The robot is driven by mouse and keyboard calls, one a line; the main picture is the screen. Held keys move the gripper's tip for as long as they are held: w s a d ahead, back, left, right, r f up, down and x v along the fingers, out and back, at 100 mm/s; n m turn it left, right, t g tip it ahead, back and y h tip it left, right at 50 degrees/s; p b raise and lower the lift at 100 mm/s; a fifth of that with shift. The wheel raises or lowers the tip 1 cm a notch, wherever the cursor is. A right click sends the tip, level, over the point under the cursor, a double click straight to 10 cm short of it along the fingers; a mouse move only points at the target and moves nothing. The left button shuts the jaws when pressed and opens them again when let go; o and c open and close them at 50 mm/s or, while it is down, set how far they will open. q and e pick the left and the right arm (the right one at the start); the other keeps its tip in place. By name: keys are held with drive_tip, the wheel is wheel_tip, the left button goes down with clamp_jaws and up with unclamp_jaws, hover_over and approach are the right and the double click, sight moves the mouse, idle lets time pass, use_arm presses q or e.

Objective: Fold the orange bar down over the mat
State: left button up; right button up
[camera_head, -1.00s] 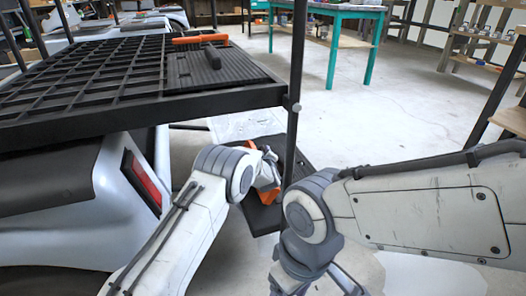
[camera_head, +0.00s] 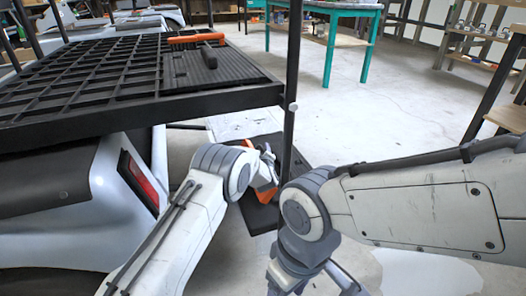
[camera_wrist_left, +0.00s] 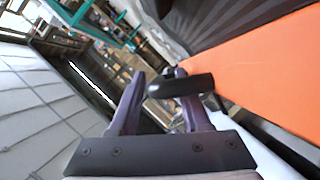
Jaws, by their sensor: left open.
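An orange bar (camera_head: 265,194) is by a low dark mat (camera_head: 262,216), behind my left wrist in the head view. In the left wrist view the bar (camera_wrist_left: 268,78) is large at the right, beside a ribbed dark mat (camera_wrist_left: 215,22). A short black handle (camera_wrist_left: 182,85) sticks out from the bar's side. My left gripper (camera_wrist_left: 158,88) is open; the handle shows across the right finger and into the gap. Whether they touch is unclear. In the head view the left gripper (camera_head: 268,166) is partly hidden. My right arm ends beyond the bottom edge.
A black grid rack (camera_head: 90,75) stands over a pale car body (camera_head: 80,225). A ribbed mat (camera_head: 238,72) and another orange bar (camera_head: 190,39) lie on it. A thin dark post (camera_head: 292,100) rises close to my arms.

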use_arm(q)
drive_tip(key=p+v, duration=0.1)
drive_tip(key=v, duration=0.2)
drive_tip(key=p+v, duration=0.2)
drive_tip(key=v, duration=0.1)
drive_tip(key=shift+d+r, duration=0.15)
drive_tip(key=shift+r, duration=0.05)
drive_tip(key=shift+s+p, duration=0.4)
drive_tip(key=shift+s, duration=0.1)
